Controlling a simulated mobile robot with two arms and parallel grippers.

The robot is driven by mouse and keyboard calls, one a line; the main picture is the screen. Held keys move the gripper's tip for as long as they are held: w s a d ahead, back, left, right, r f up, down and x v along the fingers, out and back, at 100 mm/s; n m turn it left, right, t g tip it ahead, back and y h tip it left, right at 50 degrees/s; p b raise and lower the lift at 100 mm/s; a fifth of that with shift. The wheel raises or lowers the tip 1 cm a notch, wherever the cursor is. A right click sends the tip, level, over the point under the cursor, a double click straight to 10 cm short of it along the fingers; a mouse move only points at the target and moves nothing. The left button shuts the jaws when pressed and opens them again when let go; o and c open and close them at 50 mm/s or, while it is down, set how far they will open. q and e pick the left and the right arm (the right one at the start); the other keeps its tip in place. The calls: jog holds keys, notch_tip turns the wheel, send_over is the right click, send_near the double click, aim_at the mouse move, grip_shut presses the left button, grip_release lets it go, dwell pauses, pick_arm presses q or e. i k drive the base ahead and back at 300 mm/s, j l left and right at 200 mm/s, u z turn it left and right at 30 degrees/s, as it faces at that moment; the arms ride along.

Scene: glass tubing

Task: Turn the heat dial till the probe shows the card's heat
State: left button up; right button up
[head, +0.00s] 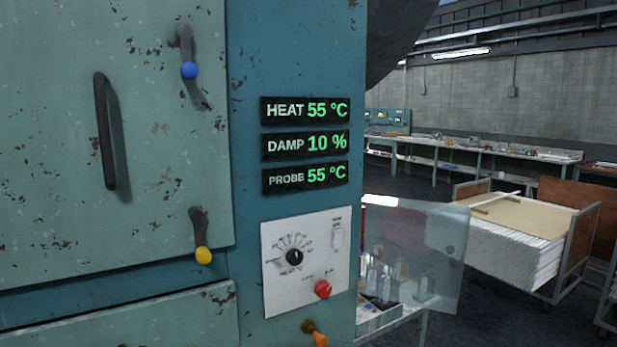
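The heat dial is probably the black knob (294,257) with scale marks around it, on a white control plate (306,262) on the teal machine. Its scale lettering is too small to read. The heat display (305,110) reads 55 °C in green. The damp display (305,145) reads 10 %. The probe display (305,177) reads 55 °C. No card with a heat value can be made out. Neither of my grippers is in view.
A red knob (322,289) and a pale switch (338,234) share the plate. An orange-handled valve (315,334) is below. A clear panel (415,250) and a loaded cart (520,240) stand right.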

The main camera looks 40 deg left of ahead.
aim_at(294, 256)
jog(key=k+j+u, duration=0.1)
jog(key=u, duration=0.8)
jog(key=i+j, duration=0.05)
jog(key=j, duration=0.05)
